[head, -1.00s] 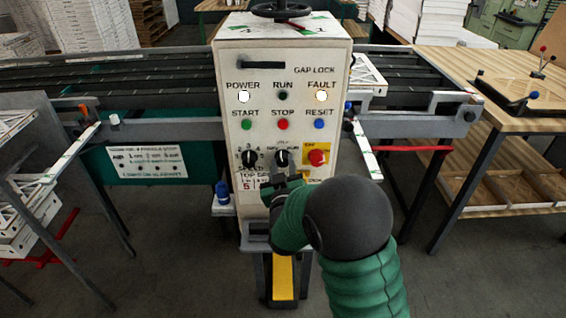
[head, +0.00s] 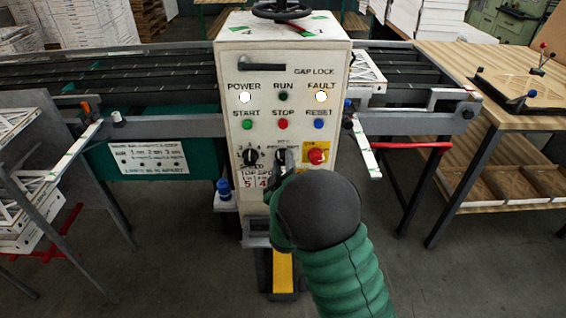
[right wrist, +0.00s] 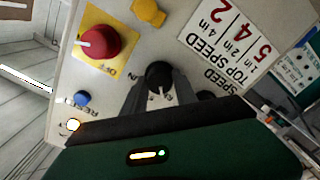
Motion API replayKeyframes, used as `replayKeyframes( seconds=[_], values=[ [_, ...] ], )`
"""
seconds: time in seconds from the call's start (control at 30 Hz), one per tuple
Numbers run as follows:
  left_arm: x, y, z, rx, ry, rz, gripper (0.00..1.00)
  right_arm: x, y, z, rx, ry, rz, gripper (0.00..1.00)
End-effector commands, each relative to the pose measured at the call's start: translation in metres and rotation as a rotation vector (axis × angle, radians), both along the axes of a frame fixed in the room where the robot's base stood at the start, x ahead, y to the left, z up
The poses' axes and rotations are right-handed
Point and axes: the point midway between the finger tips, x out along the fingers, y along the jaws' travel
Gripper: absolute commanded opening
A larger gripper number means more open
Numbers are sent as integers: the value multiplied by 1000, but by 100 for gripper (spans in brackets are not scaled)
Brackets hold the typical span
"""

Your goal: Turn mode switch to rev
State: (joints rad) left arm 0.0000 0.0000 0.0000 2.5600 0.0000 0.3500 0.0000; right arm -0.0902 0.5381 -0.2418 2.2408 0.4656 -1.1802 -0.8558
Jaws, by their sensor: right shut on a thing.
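The mode switch is a black round knob with a white pointer line, in the lower middle of the cream control panel (head: 285,80). In the right wrist view the knob (right wrist: 159,72) sits between the two fingers of my right gripper (right wrist: 160,88), which is shut on it. In the head view the gripper (head: 284,163) reaches the panel from below and hides most of the knob. Letters beside the knob are partly covered, so I cannot read its setting. My left gripper is not in view.
Left of the mode switch is the speed knob (head: 250,157). Start, stop and reset buttons sit above. A conveyor (head: 120,80) runs behind; a wooden table (head: 500,60) stands right.

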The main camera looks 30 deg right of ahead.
Motion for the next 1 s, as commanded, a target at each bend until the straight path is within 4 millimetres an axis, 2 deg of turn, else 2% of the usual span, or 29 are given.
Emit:
replayKeyframes(
  seconds=[0.27, 0.3, 0.47, 0.8, 0.87, 1.0],
  values=[
    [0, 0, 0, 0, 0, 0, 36, 0, 0, -2, 3, 4, 1, 0],
    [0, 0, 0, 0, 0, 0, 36, 0, 0, -2, 3, 4, 1, 37],
    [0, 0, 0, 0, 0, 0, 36, 0, 0, -1, 2, 2, 0, 56],
    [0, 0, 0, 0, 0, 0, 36, -4, 3, 0, 2, 0, 1, 56],
    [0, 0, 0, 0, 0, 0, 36, -10, 7, 0, 3, -1, 2, 56],
    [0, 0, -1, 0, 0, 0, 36, -35, 23, -1, 4, 1, 4, 56]
  ],
)
